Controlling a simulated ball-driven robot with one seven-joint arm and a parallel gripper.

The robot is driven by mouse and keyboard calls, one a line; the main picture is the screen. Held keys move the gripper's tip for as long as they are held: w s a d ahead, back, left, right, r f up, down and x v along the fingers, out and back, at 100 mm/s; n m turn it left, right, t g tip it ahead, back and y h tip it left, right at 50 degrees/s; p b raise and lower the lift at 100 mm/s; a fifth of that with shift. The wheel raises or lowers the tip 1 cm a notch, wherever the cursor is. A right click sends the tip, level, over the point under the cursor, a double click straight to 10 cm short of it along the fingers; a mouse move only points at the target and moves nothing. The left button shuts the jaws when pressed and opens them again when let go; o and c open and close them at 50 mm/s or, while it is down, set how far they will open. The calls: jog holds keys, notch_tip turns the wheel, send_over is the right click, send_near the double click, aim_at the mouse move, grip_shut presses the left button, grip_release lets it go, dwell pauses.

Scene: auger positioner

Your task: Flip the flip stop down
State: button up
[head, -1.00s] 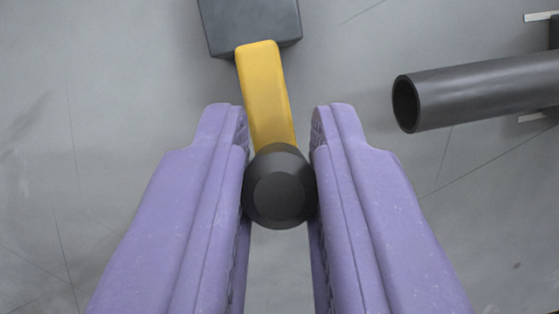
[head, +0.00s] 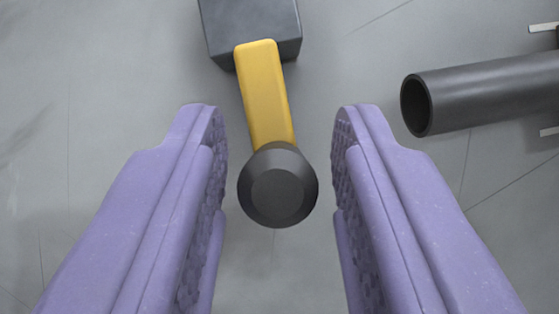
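The flip stop is a yellow bar (head: 265,95) with a dark round knob (head: 278,187) at its near end. Its far end meets a dark grey block (head: 253,25) at the top of the head view. My gripper (head: 280,125) has two purple fingers, one on each side of the bar and knob. The fingers are open, with a clear gap between each of them and the knob. The knob faces the camera and hides what lies beneath it. I cannot tell the bar's exact tilt from this view.
A dark hollow tube (head: 480,92) lies at the right, its open end facing left, close to my right finger. Light metal brackets show at the right edge. The grey floor (head: 110,60) at the upper left is bare.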

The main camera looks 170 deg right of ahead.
jog(key=shift+o, duration=0.4)
jog(key=p+v, duration=0.3)
jog(key=v, duration=0.4)
jog(key=shift+s+r+p, duration=0.2)
jog(key=shift+r+p, duration=0.1)
